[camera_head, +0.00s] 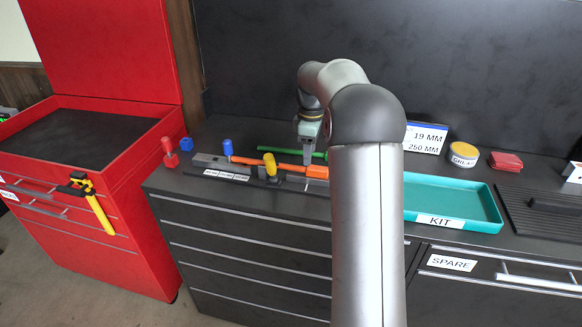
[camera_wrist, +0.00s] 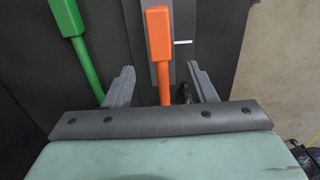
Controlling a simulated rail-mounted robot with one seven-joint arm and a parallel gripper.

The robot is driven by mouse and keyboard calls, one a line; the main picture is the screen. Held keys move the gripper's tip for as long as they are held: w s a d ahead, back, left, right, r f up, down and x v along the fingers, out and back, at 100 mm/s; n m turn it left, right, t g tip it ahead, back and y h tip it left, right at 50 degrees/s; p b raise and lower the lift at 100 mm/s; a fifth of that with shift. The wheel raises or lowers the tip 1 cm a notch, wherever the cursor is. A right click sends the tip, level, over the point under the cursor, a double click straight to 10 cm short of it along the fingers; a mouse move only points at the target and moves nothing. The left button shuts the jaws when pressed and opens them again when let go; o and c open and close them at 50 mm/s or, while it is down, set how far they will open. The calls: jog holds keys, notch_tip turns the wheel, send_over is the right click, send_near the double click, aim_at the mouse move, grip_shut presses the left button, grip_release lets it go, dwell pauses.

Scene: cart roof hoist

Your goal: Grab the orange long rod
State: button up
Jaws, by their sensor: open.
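The orange long rod (camera_head: 262,163) lies along the dark bench top, with a block-shaped orange end at its right. In the wrist view the orange rod (camera_wrist: 165,85) runs between the fingers, its block end beyond the fingertips. My gripper (camera_head: 307,161) points down over the right part of the rod. In the wrist view my gripper (camera_wrist: 160,70) is open, one finger on each side of the rod, with gaps showing. Whether the fingers are low enough to be level with the rod is unclear. The arm hides part of the bench behind it.
A green rod (camera_head: 280,151) lies behind the orange one, left of the fingers in the wrist view (camera_wrist: 85,60). A yellow-headed tool (camera_head: 270,162) stands in front. A blue-topped piece (camera_head: 228,148) is near the rod's left end. A teal kit tray (camera_head: 455,185) lies right.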

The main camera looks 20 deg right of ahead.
aim_at(313, 171)
jog(key=shift+f+p, duration=0.7)
jog(key=shift+f, duration=2)
grip_shut()
